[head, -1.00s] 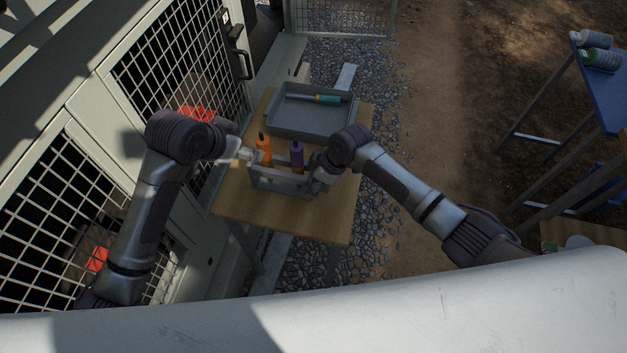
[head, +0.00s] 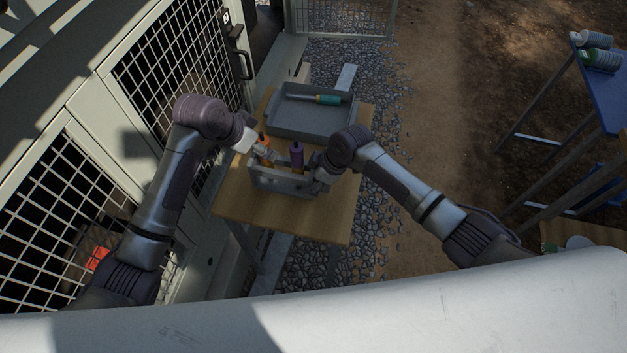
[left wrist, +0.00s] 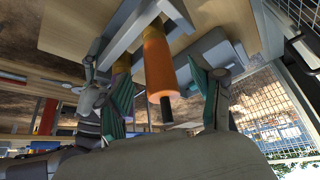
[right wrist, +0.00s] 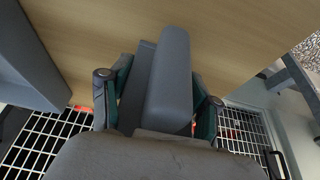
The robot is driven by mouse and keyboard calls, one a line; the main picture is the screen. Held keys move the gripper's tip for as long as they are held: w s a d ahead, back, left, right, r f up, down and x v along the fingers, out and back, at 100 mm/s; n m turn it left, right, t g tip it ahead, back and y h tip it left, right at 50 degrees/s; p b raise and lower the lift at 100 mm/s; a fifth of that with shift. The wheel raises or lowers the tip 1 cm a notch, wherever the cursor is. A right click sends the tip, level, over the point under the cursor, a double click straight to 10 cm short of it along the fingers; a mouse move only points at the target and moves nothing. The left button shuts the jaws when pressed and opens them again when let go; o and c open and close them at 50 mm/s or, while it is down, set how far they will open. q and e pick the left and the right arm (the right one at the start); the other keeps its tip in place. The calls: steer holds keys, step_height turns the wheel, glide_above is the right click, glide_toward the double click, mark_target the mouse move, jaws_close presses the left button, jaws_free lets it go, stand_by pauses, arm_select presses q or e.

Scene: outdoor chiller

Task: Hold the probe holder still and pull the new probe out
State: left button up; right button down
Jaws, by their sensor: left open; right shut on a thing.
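The grey probe holder (head: 283,184) stands on the wooden table, with an orange probe (head: 266,161) and a purple probe (head: 297,156) upright in it. My right gripper (head: 318,174) is at the holder's right end. In the right wrist view its fingers (right wrist: 158,95) are shut on a grey part of the holder (right wrist: 172,75). My left gripper (head: 258,152) is at the orange probe. In the left wrist view its open fingers (left wrist: 163,92) stand on either side of the orange handle (left wrist: 158,68); I cannot tell whether they touch it. Which probe is the new one is not marked.
A grey tray (head: 290,128) with a teal-handled probe (head: 327,99) lies behind the holder on the wooden table (head: 328,220). A mesh-fronted cabinet (head: 170,70) stands close on the left. A blue table (head: 590,85) with bottles is far right. The table front is clear.

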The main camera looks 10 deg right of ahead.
arm_select(q)
steer(key=shift+w+d+f, duration=0.2)
steer(key=shift+d+f, duration=0.1)
steer(key=shift+f, duration=0.3)
jaws_close()
